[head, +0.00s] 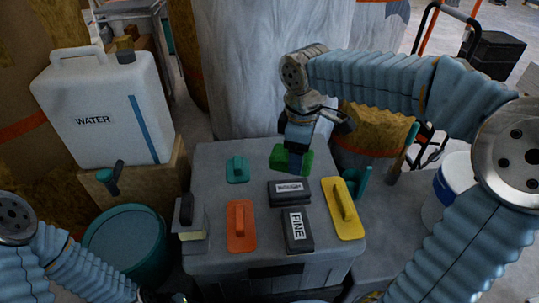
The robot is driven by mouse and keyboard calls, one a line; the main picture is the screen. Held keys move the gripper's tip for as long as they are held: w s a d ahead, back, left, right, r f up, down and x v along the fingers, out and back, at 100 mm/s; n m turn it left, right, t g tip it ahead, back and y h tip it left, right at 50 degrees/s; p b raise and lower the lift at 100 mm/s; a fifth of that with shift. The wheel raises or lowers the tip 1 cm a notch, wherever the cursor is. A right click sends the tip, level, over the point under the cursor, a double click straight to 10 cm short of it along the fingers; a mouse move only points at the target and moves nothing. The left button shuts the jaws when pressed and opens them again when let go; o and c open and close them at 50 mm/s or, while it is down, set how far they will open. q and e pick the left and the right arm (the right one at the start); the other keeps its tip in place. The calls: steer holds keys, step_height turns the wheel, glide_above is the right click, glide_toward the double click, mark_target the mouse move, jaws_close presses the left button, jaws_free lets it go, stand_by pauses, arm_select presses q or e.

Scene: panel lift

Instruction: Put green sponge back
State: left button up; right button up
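The green sponge (277,158) is a bright green block over the back part of the grey case lid. My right gripper (297,155) points down at it from above, with one finger across the sponge's front face. It looks shut on the sponge; the far finger is hidden. I cannot tell whether the sponge touches the lid. My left arm comes in at the lower left, and its gripper is not clearly visible at the bottom edge.
The grey case (212,160) carries an orange float (241,235), a yellow float (343,215), a ROUGH block (289,193), a FINE block (298,230) and a small teal tool (237,169). A WATER jug (105,110) stands left, a teal bucket (125,245) below it. A white bucket (452,185) stands right.

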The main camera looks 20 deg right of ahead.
steer(key=w+d+f, duration=0.1)
steer(key=w+f, duration=0.1)
steer(key=w, duration=0.2)
steer(key=w+d+f, duration=0.1)
steer(key=w+f, duration=0.2)
steer(key=w, duration=0.1)
steer(key=w+d+f, duration=0.1)
steer(key=w+f, duration=0.2)
steer(key=w, duration=0.1)
steer(key=shift+d+f, duration=0.2)
steer(key=shift+w+d+f, duration=0.15)
steer(key=shift+w+f, duration=0.25)
steer(key=shift+f, duration=0.2)
steer(key=f+b, duration=0.1)
steer(key=f, duration=0.1)
steer(key=f+b, duration=0.1)
steer(key=b, duration=0.1)
steer(key=shift+w+f, duration=0.2)
steer(key=shift+f, duration=0.2)
steer(key=shift+r, duration=0.15)
steer(key=o, duration=1.3)
